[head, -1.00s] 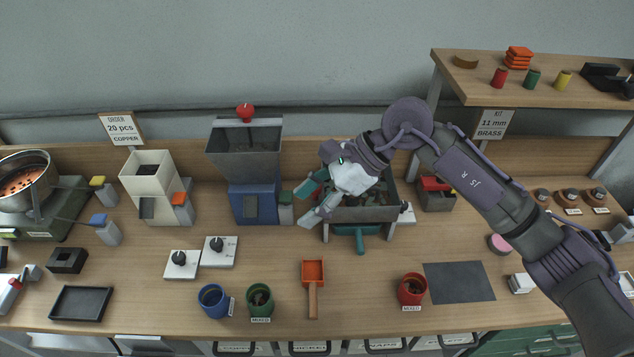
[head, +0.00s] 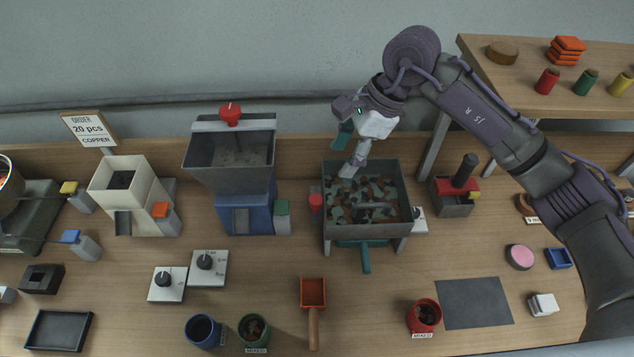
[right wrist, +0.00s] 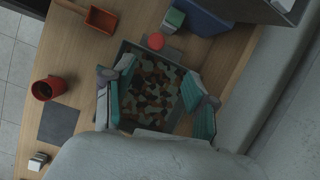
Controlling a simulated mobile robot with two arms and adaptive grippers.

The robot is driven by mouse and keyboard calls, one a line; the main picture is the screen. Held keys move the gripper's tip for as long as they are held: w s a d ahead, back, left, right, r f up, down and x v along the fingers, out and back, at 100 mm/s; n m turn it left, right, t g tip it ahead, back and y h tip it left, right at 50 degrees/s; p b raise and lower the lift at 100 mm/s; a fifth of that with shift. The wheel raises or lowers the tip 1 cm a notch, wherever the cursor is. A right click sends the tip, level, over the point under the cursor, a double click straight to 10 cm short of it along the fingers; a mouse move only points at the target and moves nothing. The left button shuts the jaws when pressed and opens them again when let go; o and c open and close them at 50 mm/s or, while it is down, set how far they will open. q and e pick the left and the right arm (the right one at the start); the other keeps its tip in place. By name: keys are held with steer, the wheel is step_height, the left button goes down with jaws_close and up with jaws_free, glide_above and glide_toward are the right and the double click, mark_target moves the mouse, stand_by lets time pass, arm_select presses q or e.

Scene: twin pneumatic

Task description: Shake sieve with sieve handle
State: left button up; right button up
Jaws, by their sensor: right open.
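The sieve (head: 325,190) is a dark grey open box on legs, filled with mixed green, brown and copper-coloured pieces. A red knob (head: 315,203), which looks like the sieve handle, stands at its left side; it also shows in the right wrist view (right wrist: 156,41). A teal handle (head: 366,258) sticks out below the sieve's front. My right gripper (head: 350,150) is open and empty over the back left of the sieve. In the right wrist view its spread teal-padded fingers (right wrist: 158,75) frame the pieces, with the red knob beyond them. My left gripper is out of view.
A blue-based hopper (head: 245,160) with a green-topped block stands left of the sieve. A red-and-grey box (head: 452,204) with a black knob stands to its right. A shelf (head: 560,92) overhangs at the right.

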steer(key=b, duration=0.2)
glide_above(316, 198)
steer(key=d, duration=0.3)
steer(key=f, duration=0.6)
steer(key=shift+s+a+f, duration=0.2)
steer(key=shift+s, duration=0.05)
steer(key=x, duration=0.1)
steer(key=b+x, duration=0.1)
steer(key=x, duration=0.1)
steer(key=shift+w+f, duration=0.15)
steer(key=shift+w, duration=0.15)
steer(key=shift+b+x, duration=0.55)
steer(key=shift+x, duration=0.75)
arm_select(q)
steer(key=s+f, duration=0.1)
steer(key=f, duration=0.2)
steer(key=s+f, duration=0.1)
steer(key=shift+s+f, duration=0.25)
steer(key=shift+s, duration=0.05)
arm_select(e)
jaws_close()
